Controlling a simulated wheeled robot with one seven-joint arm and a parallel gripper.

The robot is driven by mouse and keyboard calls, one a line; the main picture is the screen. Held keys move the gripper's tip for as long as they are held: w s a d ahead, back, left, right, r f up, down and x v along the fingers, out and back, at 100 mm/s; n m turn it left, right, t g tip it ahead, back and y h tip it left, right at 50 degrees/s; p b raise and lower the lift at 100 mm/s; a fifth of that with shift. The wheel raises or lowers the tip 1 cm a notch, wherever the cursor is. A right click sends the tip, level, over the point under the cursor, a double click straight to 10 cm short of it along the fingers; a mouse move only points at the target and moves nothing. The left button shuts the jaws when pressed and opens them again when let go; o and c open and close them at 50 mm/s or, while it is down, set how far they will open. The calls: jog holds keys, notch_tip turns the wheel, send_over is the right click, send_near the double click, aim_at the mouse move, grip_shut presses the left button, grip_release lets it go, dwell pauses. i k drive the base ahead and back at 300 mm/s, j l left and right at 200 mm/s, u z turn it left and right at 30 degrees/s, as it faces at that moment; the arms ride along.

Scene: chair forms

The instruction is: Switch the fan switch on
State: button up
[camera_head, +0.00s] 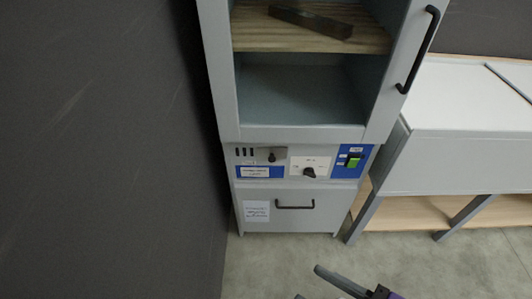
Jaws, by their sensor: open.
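A control panel (345,172) runs across the grey cabinet below its open compartment. On it are a green switch (353,161) on a blue plate at the right, a black rotary knob (309,173) on a white plate in the middle, and a small dark knob (277,155) further left. The labels are too small to read, so I cannot tell which one is the fan switch or how it is set. My gripper (309,283) is at the bottom edge, partly cut off, low in front of the cabinet. It is open, empty and apart from the panel.
A drawer with a black handle (295,206) is below the panel. A block (310,22) lies on the wooden shelf (250,32). A dark wall (100,150) is left; a white-topped bench (460,100) is right. Visible floor in front is clear.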

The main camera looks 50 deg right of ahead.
aim_at(352, 163)
jog(key=z, duration=1.35)
